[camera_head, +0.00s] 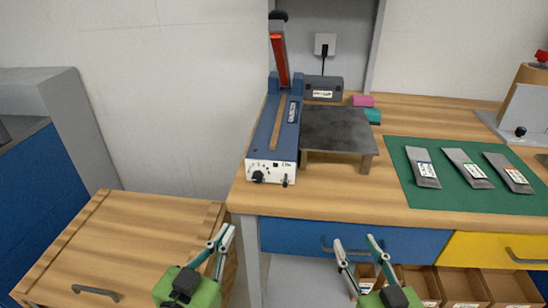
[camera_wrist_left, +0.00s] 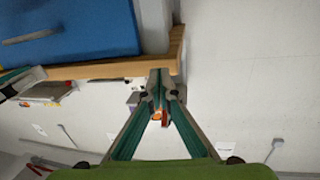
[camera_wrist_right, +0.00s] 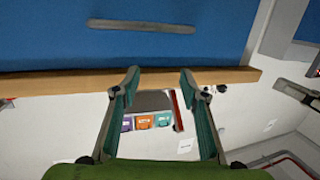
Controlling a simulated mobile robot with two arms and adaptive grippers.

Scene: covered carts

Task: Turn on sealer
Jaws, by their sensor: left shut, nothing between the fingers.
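The sealer (camera_head: 285,130) is a long blue machine on the wooden worktop, with its arm (camera_head: 280,60) raised at the back. Its white front panel (camera_head: 270,168) faces the table's front edge and carries a black knob (camera_head: 257,177) at the left and a small dark control (camera_head: 286,181) at the right. I cannot tell the switch's state. My left gripper (camera_head: 225,238) is shut and empty, below and left of the panel, in front of the worktop. My right gripper (camera_head: 356,242) is open and empty, before the blue drawer; its parted fingers also show in the right wrist view (camera_wrist_right: 158,78).
A grey platform (camera_head: 340,130) adjoins the sealer. A green mat (camera_head: 470,200) with three grey pouches lies to its right. A socket (camera_head: 325,45) with a plugged cable is on the wall. A lower wooden-topped cart (camera_head: 110,235) stands at the left. The worktop's front edge lies ahead of both grippers.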

